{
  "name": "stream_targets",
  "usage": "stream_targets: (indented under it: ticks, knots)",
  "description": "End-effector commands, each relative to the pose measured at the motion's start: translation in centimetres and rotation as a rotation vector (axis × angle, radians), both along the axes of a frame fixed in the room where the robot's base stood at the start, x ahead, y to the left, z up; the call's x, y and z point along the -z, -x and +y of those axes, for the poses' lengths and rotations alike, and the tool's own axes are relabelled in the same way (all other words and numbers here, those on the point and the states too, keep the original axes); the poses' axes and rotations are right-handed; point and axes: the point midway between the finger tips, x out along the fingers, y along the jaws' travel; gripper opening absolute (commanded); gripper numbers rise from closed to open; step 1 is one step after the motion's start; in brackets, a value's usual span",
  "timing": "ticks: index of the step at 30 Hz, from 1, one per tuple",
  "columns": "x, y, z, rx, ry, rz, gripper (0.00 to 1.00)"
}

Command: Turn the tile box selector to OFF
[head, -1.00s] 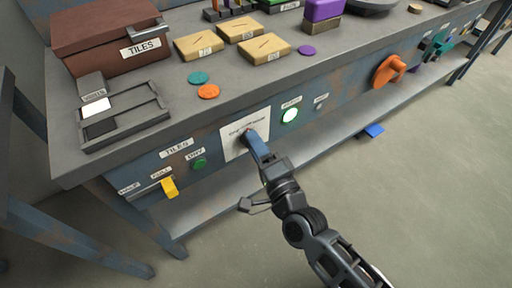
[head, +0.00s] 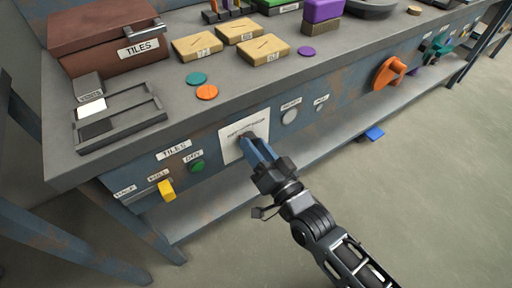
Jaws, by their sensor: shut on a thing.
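The tile box (head: 107,52) is a brown case with a TILES label and a metal handle, at the back left of the bench in the head view. On the bench's front panel, a white plate (head: 230,150) with small print too fine to read carries a selector knob. My gripper (head: 251,143) reaches up to this plate from the lower right. Its blue fingers are shut on the selector knob, which they mostly hide. The knob's pointing direction cannot be told. A round lamp (head: 289,117) right of the plate is grey and unlit.
Left of the plate are a green button (head: 197,166) and a yellow lever (head: 166,190) under a TILES label. An orange handle (head: 389,72) sticks out farther right. A lower shelf runs beneath the panel; the floor to the right is mostly clear.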

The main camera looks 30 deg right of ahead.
Motion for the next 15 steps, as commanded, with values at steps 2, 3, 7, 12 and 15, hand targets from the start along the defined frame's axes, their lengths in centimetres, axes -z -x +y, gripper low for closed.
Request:
stream_targets:
  ticks: [2,3,7,12,15]
  knots:
    - [0.16,0.06,0.11,-0.002,0.024,0.004,0.12]
    - [0.16,0.06,0.11,-0.002,0.036,0.004,0.12]
    - [0.16,0.06,0.11,-0.002,0.058,0.004,0.12]
    - [0.16,0.06,0.09,-0.002,0.067,0.004,0.12]
    - [0.16,0.06,0.09,-0.002,0.068,0.004,0.12]
